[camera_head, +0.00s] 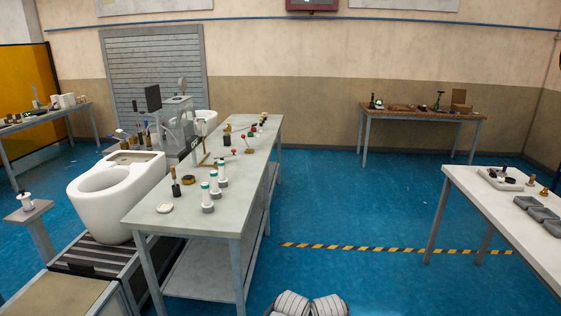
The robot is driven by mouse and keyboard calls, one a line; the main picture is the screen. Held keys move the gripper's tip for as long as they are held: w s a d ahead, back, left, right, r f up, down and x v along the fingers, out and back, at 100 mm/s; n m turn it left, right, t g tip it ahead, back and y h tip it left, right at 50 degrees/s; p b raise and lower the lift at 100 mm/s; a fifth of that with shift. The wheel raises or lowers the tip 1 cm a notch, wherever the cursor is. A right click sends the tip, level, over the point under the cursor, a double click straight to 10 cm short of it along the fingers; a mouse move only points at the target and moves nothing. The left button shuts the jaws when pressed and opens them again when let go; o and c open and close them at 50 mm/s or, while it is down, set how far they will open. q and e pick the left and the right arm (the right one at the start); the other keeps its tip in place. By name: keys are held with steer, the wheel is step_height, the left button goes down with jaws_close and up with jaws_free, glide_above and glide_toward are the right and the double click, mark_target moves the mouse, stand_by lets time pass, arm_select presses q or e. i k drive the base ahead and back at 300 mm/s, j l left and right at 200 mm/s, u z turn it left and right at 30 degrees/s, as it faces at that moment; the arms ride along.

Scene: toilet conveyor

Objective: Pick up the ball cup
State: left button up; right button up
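I cannot tell for certain which object is the ball cup. Several small upright pieces with white bodies, green bands and grey bases stand in a row on the long grey workbench (180,222). The nearest of these banded pieces (207,199) is close to the bench's right side, and another banded piece (222,174) stands farther back. A round white dish (165,208) lies near the front left corner. A brass-coloured ring (188,180) and a dark-based upright tool (176,184) are beside them. Neither gripper's fingers show in the head view.
A white toilet (118,196) sits on a conveyor (92,258) left of the bench. A white table (500,205) with grey trays (537,213) is at the right. Another table (425,116) stands by the back wall. The blue floor between is clear.

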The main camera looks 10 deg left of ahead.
mark_target(154, 138)
steer(key=i+z, duration=0.3)
steer(key=i, duration=0.6)
steer(key=i+j+z, duration=0.1)
steer(key=i+z, duration=0.25)
steer(key=i, duration=0.55)
steer(key=i+u, duration=0.2)
steer(key=i, duration=0.4)
steer(key=i+u, duration=0.2)
steer(key=i, duration=0.45)
steer(key=i+l+u, duration=0.2)
steer(key=i, duration=0.4)
steer(key=i+u, duration=0.1)
steer(key=i, duration=5.25)
steer(key=i+u, duration=0.15)
steer(key=i, duration=0.7)
steer(key=i+l+u, duration=0.15)
steer(key=i, duration=0.75)
steer(key=i+j+u, duration=0.1)
steer(key=i+u, duration=0.65)
steer(key=u, duration=0.2)
steer(key=i+l+u, duration=0.2)
steer(key=i+u, duration=0.25)
steer(key=i+j+u, duration=0.15)
steer(key=i+u, duration=0.9)
steer(key=k+j, duration=0.05)
steer(key=k, duration=0.05)
